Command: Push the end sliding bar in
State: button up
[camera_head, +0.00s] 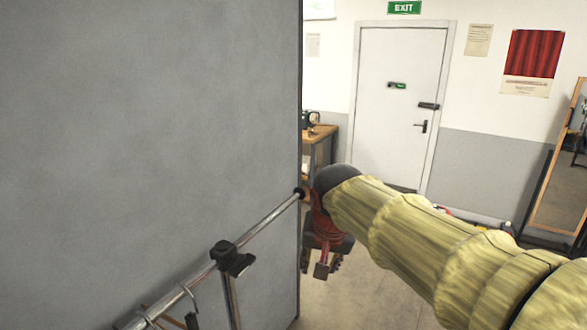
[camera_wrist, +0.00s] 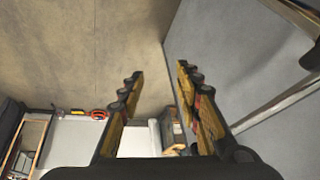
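The metal sliding bar (camera_head: 268,221) runs along the big grey panel at left, rising toward a black end cap (camera_head: 300,193). The bar passes by a black bracket (camera_head: 232,258) on an upright post. My gripper (camera_head: 320,266) hangs fingers down just right of the cap, beside the panel's edge; whether it touches the cap I cannot tell. In the wrist view my gripper (camera_wrist: 158,78) has its two yellow-padded fingers apart with nothing between them. A pale rail (camera_wrist: 275,104), likely the same bar, crosses the wrist view's right side, outside the fingers.
The grey panel (camera_head: 150,120) fills the left. Hangers (camera_head: 160,310) hang on the bar's near part. A wooden table (camera_head: 320,150) with a sewing machine (camera_head: 310,120) stands behind my gripper. A white door (camera_head: 400,100) and a mirror (camera_head: 560,175) are farther back. Floor between is mostly open.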

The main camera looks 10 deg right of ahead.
jog(key=w+r+m+p, duration=0.2)
jog(key=w+r+p, duration=0.5)
jog(key=w+r, duration=0.15)
jog(key=m+h+p, duration=0.1)
jog(key=m+p, duration=0.1)
jog(key=p, duration=0.6)
send_near(293, 196)
jog(key=shift+g, duration=0.3)
jog(key=x, duration=0.5)
jog(key=p+x, duration=0.1)
jog(key=x, duration=0.2)
jog(key=shift+w+d+f, duration=0.1)
jog(key=shift+w+f, duration=0.05)
jog(key=shift+w, duration=0.25)
jog(key=shift+c, duration=1.3)
grip_shut()
